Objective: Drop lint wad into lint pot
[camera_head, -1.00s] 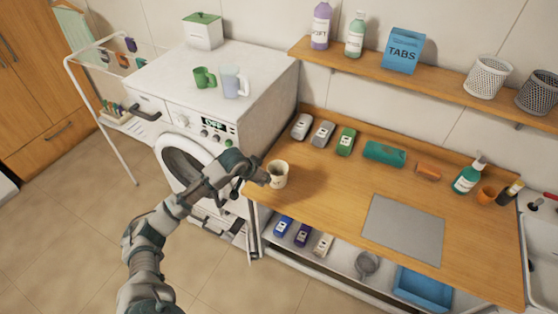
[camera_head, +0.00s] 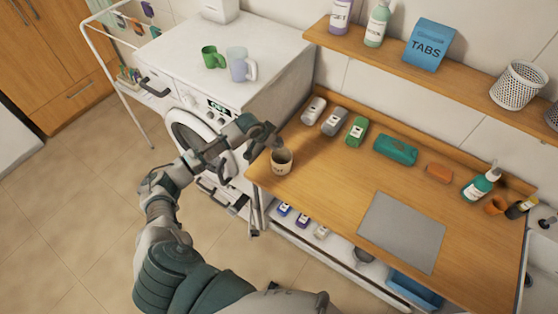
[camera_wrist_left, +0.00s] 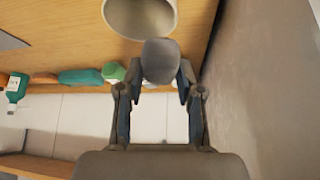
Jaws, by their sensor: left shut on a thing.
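The lint pot (camera_head: 282,164) is a small pale cup standing on the left end of the wooden counter. It also shows at the top of the left wrist view (camera_wrist_left: 140,18), with its open mouth toward me. My left gripper (camera_wrist_left: 160,75) is shut on the lint wad (camera_wrist_left: 161,60), a rounded grey lump between the fingertips. The wad is close to the pot's rim and overlaps it in the left wrist view. In the head view my left gripper (camera_head: 276,143) is at the pot's far rim, and the wad is hard to make out. My right gripper is not in view.
The washing machine (camera_head: 265,65) stands left of the counter, with a green mug (camera_head: 211,57) and a pale mug (camera_head: 238,66) on top. Several small bottles line the counter's back edge. A grey mat (camera_head: 402,232) lies right of the pot, with bare wood between.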

